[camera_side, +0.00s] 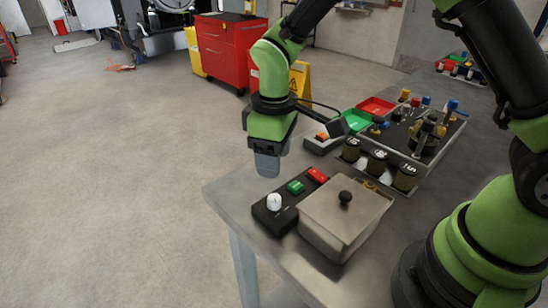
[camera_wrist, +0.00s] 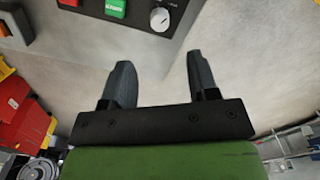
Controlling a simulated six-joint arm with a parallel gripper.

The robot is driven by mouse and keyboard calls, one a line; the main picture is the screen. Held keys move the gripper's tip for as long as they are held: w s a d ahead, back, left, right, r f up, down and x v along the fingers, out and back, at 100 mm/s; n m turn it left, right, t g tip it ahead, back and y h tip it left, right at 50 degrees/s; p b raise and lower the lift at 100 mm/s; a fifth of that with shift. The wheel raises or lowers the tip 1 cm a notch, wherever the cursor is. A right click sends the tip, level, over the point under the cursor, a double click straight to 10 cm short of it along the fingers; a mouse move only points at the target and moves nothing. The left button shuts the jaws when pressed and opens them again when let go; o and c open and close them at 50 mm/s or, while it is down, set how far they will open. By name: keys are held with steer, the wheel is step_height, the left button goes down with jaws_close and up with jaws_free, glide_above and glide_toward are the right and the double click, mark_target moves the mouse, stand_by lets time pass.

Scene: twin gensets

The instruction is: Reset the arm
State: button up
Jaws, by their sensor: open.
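My gripper (camera_side: 267,164) hangs over the left edge of the grey table in the side view, fingers pointing down. In the wrist view my gripper (camera_wrist: 160,85) shows two dark fingers spread apart with nothing between them. A black control box (camera_side: 273,218) with a white knob (camera_side: 274,202), a green button (camera_side: 295,187) and a red button (camera_side: 317,175) sits below and beside it, apart from the fingers. The box also shows at the top of the wrist view (camera_wrist: 140,13).
A grey lidded box (camera_side: 345,220) with a black ball knob stands right of the control box. A small box with an orange switch (camera_side: 322,137), dark cylinders (camera_side: 377,163), red (camera_side: 375,106) and green (camera_side: 357,120) trays and a parts board (camera_side: 425,135) stand farther back. Floor left of the table is clear.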

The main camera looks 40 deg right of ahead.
steer(key=shift+r, duration=0.1)
steer(key=s+d+r+m+t+y, duration=0.1)
steer(key=s+d+r+m, duration=0.1)
steer(key=r, duration=0.4)
steer(key=s+d+r+m+t, duration=0.1)
steer(key=s+r+m+t, duration=0.15)
steer(key=r, duration=0.35)
steer(key=s+d+r+m+t+y, duration=0.1)
steer(key=s+r+m, duration=0.4)
steer(key=s, duration=0.8)
steer(key=d+t, duration=0.1)
steer(key=t, duration=0.1)
steer(key=shift+s+d+r+t, duration=0.15)
steer(key=shift+d+r+t, duration=0.05)
steer(key=shift+r+t, duration=0.2)
